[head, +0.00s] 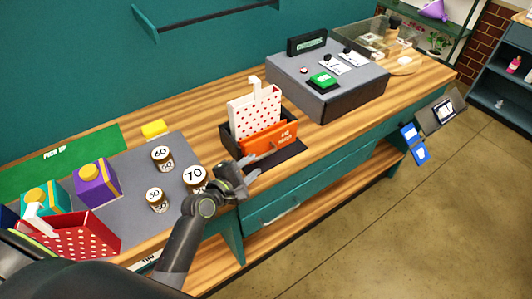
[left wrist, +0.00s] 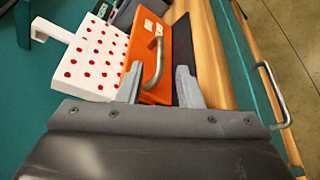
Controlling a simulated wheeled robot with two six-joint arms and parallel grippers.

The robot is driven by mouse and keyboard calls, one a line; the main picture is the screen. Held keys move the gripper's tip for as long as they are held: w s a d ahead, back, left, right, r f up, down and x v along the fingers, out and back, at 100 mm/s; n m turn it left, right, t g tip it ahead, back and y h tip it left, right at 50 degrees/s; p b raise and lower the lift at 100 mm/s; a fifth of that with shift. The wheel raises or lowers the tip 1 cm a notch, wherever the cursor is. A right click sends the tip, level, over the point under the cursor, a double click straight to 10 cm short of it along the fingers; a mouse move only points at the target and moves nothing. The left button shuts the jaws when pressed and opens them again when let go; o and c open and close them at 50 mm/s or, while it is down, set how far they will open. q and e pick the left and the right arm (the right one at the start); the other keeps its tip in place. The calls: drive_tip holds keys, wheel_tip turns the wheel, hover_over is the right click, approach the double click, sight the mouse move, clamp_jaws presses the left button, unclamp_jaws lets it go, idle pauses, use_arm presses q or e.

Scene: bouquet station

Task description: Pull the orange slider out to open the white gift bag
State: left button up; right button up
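The white gift bag (head: 254,112) with red dots stands upright in a dark holder on the wooden counter. It also shows in the left wrist view (left wrist: 92,58). The orange slider (head: 268,139) is an upright panel against the near side of the bag, with white lettering and a metal handle (left wrist: 153,65). My left gripper (head: 250,170) is just in front of the slider, over the counter's front edge. In the left wrist view its two fingers (left wrist: 159,78) are apart, with the handle showing between them; contact cannot be told. My right gripper is not in view.
A grey mat (head: 178,148) on the left carries numbered jars, a purple box (head: 97,184) and a red dotted bag (head: 82,238). A dark grey box (head: 335,92) with a green button stands to the right. A teal drawer with a metal handle (head: 281,214) lies below the counter.

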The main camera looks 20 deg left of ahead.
sight(266, 155)
use_arm(q)
drive_tip(key=x, duration=0.7)
drive_tip(key=shift+w+d, duration=0.15)
drive_tip(key=shift+w, duration=0.1)
clamp_jaws()
